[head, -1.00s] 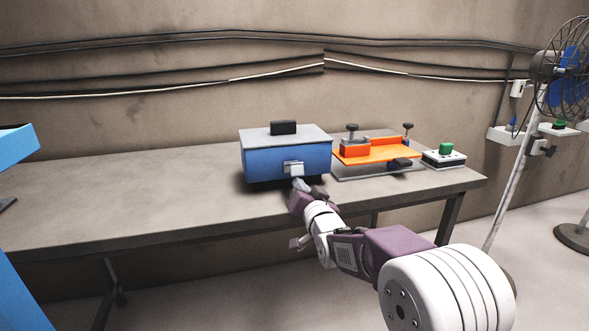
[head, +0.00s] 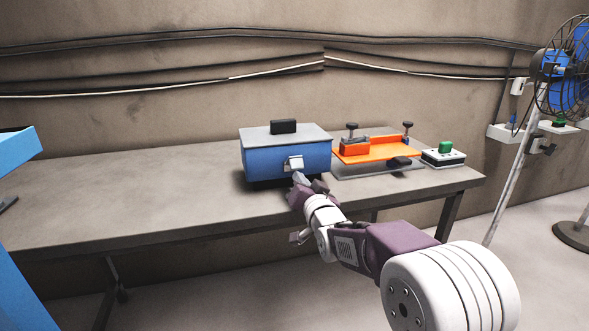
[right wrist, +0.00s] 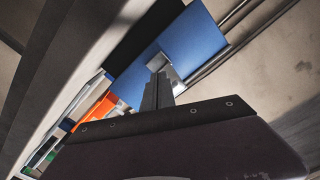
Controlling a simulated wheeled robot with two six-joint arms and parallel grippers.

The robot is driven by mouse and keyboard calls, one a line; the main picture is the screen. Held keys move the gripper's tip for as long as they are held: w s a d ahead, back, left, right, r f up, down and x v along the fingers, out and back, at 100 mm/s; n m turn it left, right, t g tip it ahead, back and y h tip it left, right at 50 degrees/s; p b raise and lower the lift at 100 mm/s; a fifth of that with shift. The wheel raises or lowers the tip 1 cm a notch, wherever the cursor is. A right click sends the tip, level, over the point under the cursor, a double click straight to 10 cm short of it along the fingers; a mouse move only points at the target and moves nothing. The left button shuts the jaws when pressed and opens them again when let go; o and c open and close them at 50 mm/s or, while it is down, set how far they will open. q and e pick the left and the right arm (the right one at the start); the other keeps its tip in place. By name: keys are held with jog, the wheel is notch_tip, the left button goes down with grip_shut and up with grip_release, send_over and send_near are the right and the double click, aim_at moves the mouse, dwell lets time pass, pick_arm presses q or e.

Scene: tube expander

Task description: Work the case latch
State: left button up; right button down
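The blue case (head: 285,160) with a grey lid and black handle stands on the workbench. Its small pale latch (head: 294,163) is on the front face and looks tilted, its lower edge out from the face. My right gripper (head: 299,180) is just below and in front of the latch, fingertips at or very near its lower edge. The right wrist view shows the latch (right wrist: 159,63) at the tips of my fingers (right wrist: 157,90), which lie side by side, shut. Whether they touch the latch is hard to tell. My left gripper is out of view.
Right of the case are an orange plate fixture (head: 378,151) with black knobs and a box with a green button (head: 445,147). The workbench (head: 120,200) is clear on the left. A fan (head: 560,75) stands at the far right.

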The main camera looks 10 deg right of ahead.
jog(key=shift+r, duration=0.1)
jog(key=shift+r+p, duration=0.45)
jog(key=shift+r, duration=0.05)
jog(key=shift+w+f+b, duration=0.1)
jog(key=shift+f+b, duration=0.5)
jog(key=shift+b, duration=0.1)
jog(key=s+b, duration=0.2)
jog(key=s, duration=0.5)
jog(key=shift+d, duration=0.1)
